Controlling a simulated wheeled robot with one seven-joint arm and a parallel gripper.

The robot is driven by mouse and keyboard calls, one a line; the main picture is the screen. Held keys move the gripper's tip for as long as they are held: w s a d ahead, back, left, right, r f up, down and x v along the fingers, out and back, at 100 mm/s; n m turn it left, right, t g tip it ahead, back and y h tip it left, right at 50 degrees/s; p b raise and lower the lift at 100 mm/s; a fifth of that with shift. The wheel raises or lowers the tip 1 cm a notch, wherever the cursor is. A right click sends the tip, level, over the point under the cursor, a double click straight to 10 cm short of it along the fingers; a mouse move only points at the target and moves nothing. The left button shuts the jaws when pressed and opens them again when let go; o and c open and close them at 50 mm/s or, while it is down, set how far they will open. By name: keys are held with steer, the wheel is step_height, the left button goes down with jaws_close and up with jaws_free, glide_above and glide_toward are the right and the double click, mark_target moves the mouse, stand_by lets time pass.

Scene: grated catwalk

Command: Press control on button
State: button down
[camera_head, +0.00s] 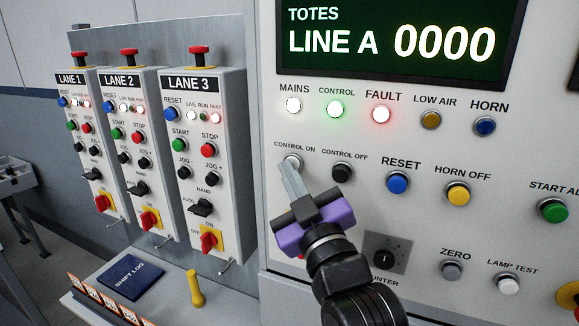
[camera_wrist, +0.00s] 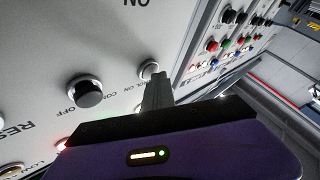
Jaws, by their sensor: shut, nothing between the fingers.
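The control on button (camera_head: 291,160) is a pale round button in a metal ring on the panel, under the label CONTROL ON. It also shows in the wrist view (camera_wrist: 149,68), partly behind my fingers. My gripper (camera_head: 287,168) is shut and empty, its fingertips right at the lower edge of this button. I cannot tell whether they touch it. The CONTROL lamp (camera_head: 335,109) glows green. The black control off button (camera_head: 342,172) is just to the right, and it shows in the wrist view (camera_wrist: 86,91).
A blue reset button (camera_head: 397,182) and a yellow horn off button (camera_head: 457,192) lie further right. A lit red fault lamp (camera_head: 381,113) is above. LANE boxes with buttons stand at left. A shelf below holds a shift log (camera_head: 131,279) and a yellow object (camera_head: 195,288).

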steer(key=shift+s, duration=0.1)
steer(key=shift+s+a+p, duration=0.2)
steer(key=shift+s, duration=0.3)
steer(key=shift+s+a+p, duration=0.15)
steer(key=shift+s, duration=0.35)
steer(key=shift+s+a+p, duration=0.15)
steer(key=shift+s+a, duration=0.15)
steer(key=shift+s, duration=0.5)
steer(key=shift+s+a+p, duration=0.2)
steer(key=shift+s+a, duration=0.05)
steer(key=shift+s, duration=0.55)
steer(key=shift+s+a+p, duration=0.15)
steer(key=shift+s+a, duration=0.15)
steer(key=shift+s, duration=0.5)
